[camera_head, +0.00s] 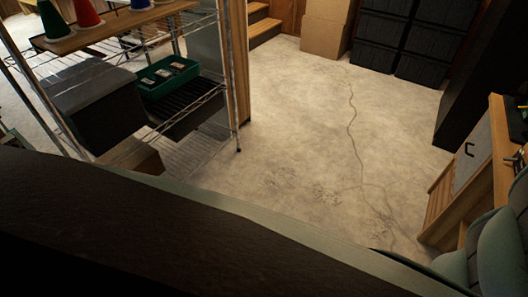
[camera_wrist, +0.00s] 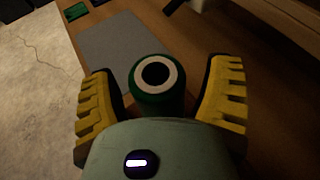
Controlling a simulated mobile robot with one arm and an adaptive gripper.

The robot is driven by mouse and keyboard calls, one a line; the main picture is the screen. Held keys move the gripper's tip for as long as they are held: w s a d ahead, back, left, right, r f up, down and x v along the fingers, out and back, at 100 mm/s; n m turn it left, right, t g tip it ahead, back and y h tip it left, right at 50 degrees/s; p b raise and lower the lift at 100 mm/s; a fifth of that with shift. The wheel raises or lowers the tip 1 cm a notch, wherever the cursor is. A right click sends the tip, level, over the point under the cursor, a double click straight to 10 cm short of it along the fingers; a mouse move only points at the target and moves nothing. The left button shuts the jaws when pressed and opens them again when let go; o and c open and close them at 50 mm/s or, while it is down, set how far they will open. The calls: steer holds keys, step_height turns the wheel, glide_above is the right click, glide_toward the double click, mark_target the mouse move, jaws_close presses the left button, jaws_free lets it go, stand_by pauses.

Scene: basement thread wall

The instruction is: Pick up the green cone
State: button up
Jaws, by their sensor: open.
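In the wrist view a green cone (camera_wrist: 158,105) stands with its end toward the camera, showing a pale ring around a dark hole. My gripper (camera_wrist: 163,68) is open, with one yellow ridged finger on each side of the cone and a visible gap to each. The cone's lower part is hidden behind the gripper body. In the head view a green cone (camera_head: 52,20) stands at the top left on a wooden shelf board. I cannot tell whether both views show the same cone. My gripper does not show in the head view.
A red cone (camera_head: 87,13) stands beside the green one on the wire rack (camera_head: 215,75). A green tray (camera_head: 165,78) and a dark bin (camera_head: 98,110) sit lower. In the wrist view a grey mat (camera_wrist: 120,42) lies on a wooden surface. The concrete floor (camera_head: 300,130) is mostly clear.

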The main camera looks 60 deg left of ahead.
steer(key=shift+o, duration=0.2)
steer(key=shift+s+f, duration=0.1)
steer(key=shift+s, duration=0.05)
steer(key=c, duration=1.3)
